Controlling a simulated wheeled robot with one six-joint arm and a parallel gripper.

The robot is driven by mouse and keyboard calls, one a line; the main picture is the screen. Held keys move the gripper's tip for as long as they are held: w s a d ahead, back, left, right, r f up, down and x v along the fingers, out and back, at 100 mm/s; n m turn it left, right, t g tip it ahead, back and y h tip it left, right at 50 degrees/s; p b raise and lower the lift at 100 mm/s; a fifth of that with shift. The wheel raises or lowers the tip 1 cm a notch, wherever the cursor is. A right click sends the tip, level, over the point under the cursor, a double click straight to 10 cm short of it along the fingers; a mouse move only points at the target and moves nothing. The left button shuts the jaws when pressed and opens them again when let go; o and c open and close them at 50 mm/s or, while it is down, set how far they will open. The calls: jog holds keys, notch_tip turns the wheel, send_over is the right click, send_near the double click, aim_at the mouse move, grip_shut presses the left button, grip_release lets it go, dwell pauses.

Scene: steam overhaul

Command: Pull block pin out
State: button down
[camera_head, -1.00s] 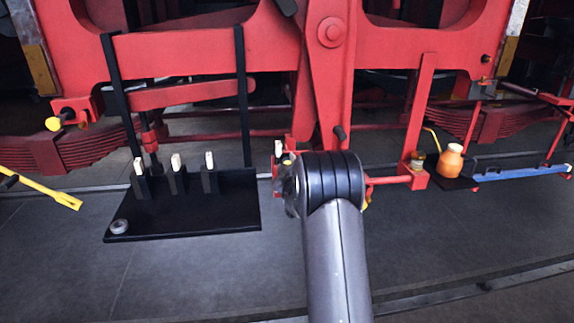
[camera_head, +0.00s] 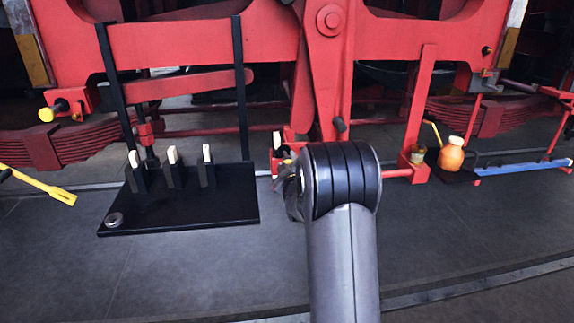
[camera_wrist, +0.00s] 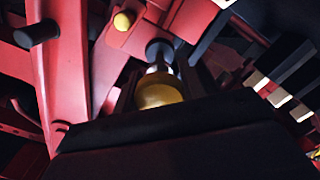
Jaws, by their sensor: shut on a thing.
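In the wrist view, a gold-yellow knob (camera_wrist: 160,96) with a short silver shaft sits between the two dark fingers of my gripper (camera_wrist: 158,80). I take it for the block pin. The shaft points at a dark round part on the red frame; whether its end is still inside cannot be told. My gripper is shut on the knob. In the head view, my gripper (camera_head: 288,188) is mostly hidden behind my grey wrist, beside a small red bracket (camera_head: 283,153) low on the red frame. The pin itself is not clear there.
A black plate (camera_head: 180,212) with several upright white-tipped posts and a small ring lies left of my arm. An orange bottle (camera_head: 451,155) stands on a shelf at right. A blue bar (camera_head: 520,168) lies beyond it. Red frame members (camera_head: 330,80) rise close behind my gripper.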

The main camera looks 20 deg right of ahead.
jog(key=shift+f, duration=0.15)
jog(key=c, duration=1.3)
grip_release()
jog(key=shift+o, duration=0.8)
jog(key=shift+s+a, duration=0.1)
jog(key=shift+s, duration=0.1)
jog(key=shift+o, duration=1.4)
jog(key=b+v, duration=0.2)
jog(key=v, duration=0.8)
jog(key=shift+s+b, duration=0.4)
jog(key=shift+w, duration=0.15)
jog(key=p+x, duration=0.3)
jog(key=x, duration=0.8)
jog(key=shift+w, duration=0.25)
